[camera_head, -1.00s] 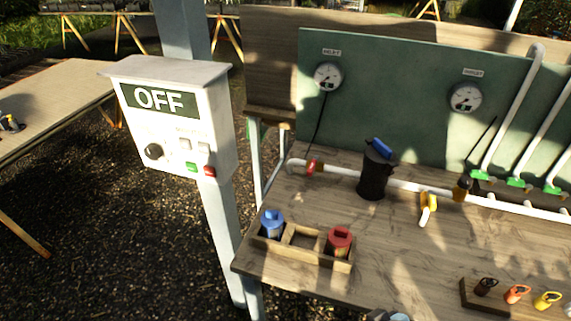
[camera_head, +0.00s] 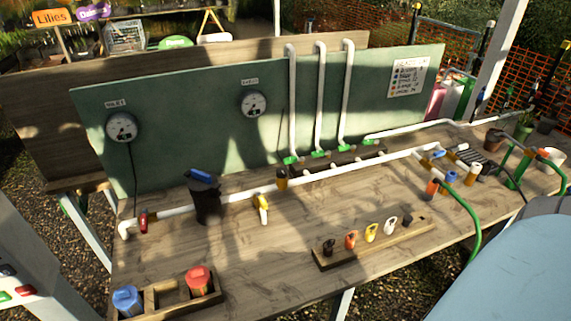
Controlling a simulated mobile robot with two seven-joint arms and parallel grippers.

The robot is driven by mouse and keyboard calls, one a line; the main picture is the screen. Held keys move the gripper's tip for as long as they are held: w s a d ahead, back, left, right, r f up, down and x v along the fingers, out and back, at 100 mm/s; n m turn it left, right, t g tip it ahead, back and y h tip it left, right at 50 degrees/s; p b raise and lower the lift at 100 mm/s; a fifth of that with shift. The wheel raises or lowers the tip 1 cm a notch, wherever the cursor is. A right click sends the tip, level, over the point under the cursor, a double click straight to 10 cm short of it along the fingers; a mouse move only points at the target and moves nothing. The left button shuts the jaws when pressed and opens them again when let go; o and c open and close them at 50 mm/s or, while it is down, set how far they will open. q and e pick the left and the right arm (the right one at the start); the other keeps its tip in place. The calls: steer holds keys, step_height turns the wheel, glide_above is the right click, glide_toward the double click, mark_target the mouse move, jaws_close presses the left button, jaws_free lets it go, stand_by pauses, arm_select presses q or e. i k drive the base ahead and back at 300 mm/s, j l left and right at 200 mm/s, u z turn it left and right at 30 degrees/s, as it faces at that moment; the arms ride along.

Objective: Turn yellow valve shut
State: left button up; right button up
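The yellow valve (camera_head: 261,203) sits on the white pipe (camera_head: 235,196) that runs along the wooden bench. It is right of the black canister with a blue top (camera_head: 205,200). A short piece with a pale end points from the valve toward the front of the bench. The valve is small in view, and I cannot tell whether it is open or shut. Neither of my grippers is in view.
A red valve (camera_head: 143,220) is at the pipe's left end. Blue (camera_head: 127,300) and red (camera_head: 198,280) canisters stand in a wooden holder in front. A wooden rack (camera_head: 375,246) holds several coloured tags. A green board (camera_head: 190,125) with two gauges stands behind.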

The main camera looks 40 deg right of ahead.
mark_target(262, 201)
steer(key=z, duration=1.05)
steer(key=u, duration=0.2)
steer(key=k+j, duration=0.05)
